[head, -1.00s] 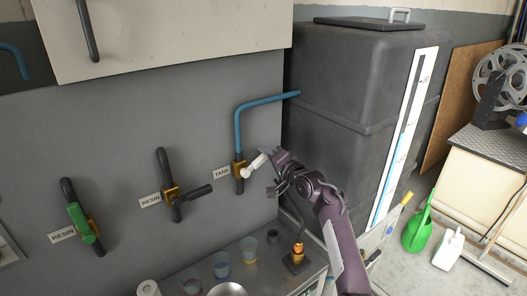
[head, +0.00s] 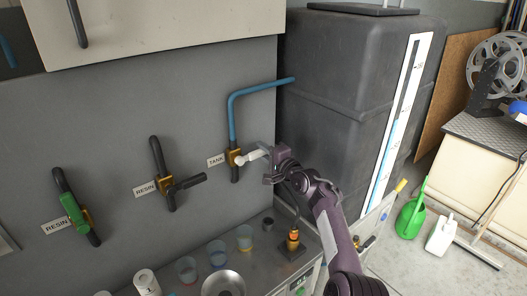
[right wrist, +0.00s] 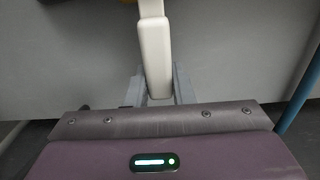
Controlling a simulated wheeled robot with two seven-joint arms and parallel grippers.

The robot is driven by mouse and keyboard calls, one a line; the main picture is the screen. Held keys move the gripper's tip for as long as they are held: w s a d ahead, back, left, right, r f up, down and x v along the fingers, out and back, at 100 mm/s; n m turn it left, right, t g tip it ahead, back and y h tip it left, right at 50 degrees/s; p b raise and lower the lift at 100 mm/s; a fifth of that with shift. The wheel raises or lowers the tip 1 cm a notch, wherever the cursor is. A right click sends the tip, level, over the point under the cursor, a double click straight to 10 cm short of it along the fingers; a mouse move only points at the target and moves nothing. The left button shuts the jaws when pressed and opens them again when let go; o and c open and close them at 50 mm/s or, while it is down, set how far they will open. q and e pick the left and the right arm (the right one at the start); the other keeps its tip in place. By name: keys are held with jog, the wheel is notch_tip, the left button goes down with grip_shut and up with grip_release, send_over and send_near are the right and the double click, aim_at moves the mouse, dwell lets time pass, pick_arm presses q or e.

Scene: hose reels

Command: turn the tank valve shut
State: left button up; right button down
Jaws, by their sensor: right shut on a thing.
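The tank valve (head: 234,158) is a brass body on the wall under a blue pipe, beside a TANK label (head: 215,161). Its white lever (head: 253,155) sticks out to the right and slightly up in the head view. My right gripper (head: 270,162) is at the lever's outer end and shut on it. In the right wrist view the pale lever (right wrist: 155,55) runs down between the two grey fingers (right wrist: 158,88). My left gripper is not in view.
Two RESIN valves, one with a black lever (head: 187,183) and one with a green lever (head: 73,213), are to the left. Several cups and a bowl (head: 222,284) stand on the bench below. A large dark tank (head: 340,75) with a level gauge stands close on the right.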

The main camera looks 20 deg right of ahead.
jog(key=c, duration=1.2)
grip_release()
jog(key=shift+c, duration=0.2)
jog(key=shift+s, duration=0.1)
jog(key=shift+s+d+f, duration=0.15)
jog(key=shift+s+d, duration=0.1)
jog(key=shift+s, duration=0.3)
jog(key=v, duration=0.6)
jog(key=shift+s+b, duration=0.15)
jog(key=shift+b, duration=0.25)
